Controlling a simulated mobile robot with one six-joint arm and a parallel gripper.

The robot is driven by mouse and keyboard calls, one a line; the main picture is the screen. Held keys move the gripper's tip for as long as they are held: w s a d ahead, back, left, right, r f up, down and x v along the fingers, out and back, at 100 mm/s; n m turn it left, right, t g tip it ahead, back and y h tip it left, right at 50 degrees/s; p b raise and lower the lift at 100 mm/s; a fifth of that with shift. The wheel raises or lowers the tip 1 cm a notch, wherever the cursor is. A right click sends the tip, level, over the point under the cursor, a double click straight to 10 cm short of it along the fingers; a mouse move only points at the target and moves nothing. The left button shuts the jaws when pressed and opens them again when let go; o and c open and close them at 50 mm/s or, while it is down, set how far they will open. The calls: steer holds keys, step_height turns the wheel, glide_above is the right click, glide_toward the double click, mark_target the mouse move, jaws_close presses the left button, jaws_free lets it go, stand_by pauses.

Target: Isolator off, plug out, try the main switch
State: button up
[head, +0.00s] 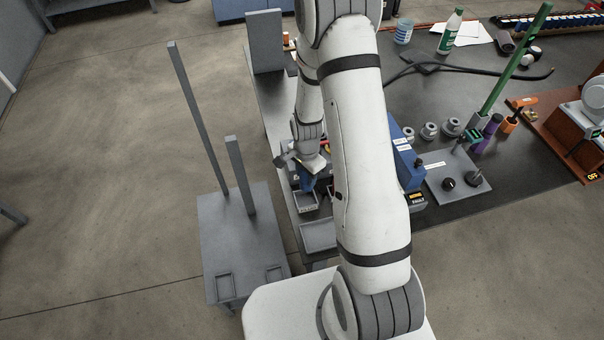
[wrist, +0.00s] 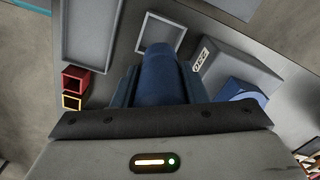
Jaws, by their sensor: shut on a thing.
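My gripper (head: 305,174) is shut on a blue rounded thing that looks like the plug (wrist: 165,75). In the wrist view it sits between the two fingers and points at a small open grey tray (wrist: 179,40). That tray also shows in the head view (head: 306,208), just below the gripper. I cannot tell the gap between plug and tray. A sign reading OFF (head: 593,176) shows at the far right. I cannot make out the main switch.
A larger grey tray (wrist: 67,40) lies beside the small one. Red (wrist: 75,72) and yellow-edged (wrist: 74,101) square pieces are at the left. My arm hides much of the bench. A blue panel (head: 407,160) and a plate with black knobs (head: 455,192) stand right of it.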

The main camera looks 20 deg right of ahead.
mark_target(305, 186)
steer(key=shift+a, duration=0.15)
steer(key=shift+f+b, duration=0.3)
steer(key=shift+b, duration=0.2)
step_height(305, 186, down, 5)
steer(key=b, duration=0.4)
steer(key=shift+f+b, duration=0.25)
steer(key=shift+b, duration=0.5)
stand_by(0.6)
steer(key=shift+f+b, duration=1.55)
steer(key=shift+f, duration=0.2)
steer(key=o, duration=1.2)
steer(key=shift+r, duration=3.95)
